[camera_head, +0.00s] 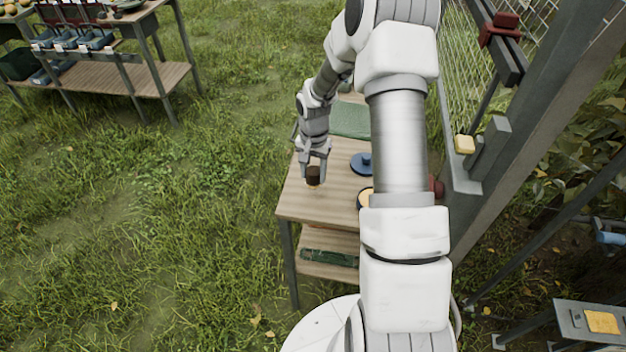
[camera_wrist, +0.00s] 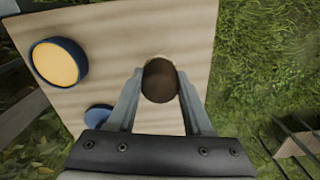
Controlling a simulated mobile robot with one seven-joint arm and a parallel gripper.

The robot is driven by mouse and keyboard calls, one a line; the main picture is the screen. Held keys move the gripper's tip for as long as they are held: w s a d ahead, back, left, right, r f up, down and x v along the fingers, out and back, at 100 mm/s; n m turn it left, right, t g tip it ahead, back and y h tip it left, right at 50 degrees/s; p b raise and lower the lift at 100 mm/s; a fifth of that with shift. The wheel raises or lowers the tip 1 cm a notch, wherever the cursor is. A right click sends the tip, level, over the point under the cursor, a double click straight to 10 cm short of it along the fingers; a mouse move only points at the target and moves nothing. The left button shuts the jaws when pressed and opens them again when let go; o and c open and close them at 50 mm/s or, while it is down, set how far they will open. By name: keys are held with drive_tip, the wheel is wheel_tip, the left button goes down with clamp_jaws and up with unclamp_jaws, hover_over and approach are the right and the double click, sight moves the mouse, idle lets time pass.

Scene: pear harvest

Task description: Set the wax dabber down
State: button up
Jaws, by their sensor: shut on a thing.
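In the wrist view the dabber's round brown top (camera_wrist: 160,80) shows between the two fingers of my gripper (camera_wrist: 160,88). Whether its lower end touches the tabletop I cannot tell.
A blue lid (camera_head: 362,162) lies on the table, right of the dabber. A blue-rimmed round container with yellow contents (camera_wrist: 58,64) stands near it, partly behind my arm in the head view. A metal post and mesh fence (camera_head: 465,150) rise at the right. Grass lies left.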

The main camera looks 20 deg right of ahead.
sight(312, 183)
drive_tip(key=shift+a+f, duration=0.15)
drive_tip(key=shift+f, duration=1.95)
drive_tip(key=shift+f, duration=0.15)
drive_tip(key=o, duration=1.2)
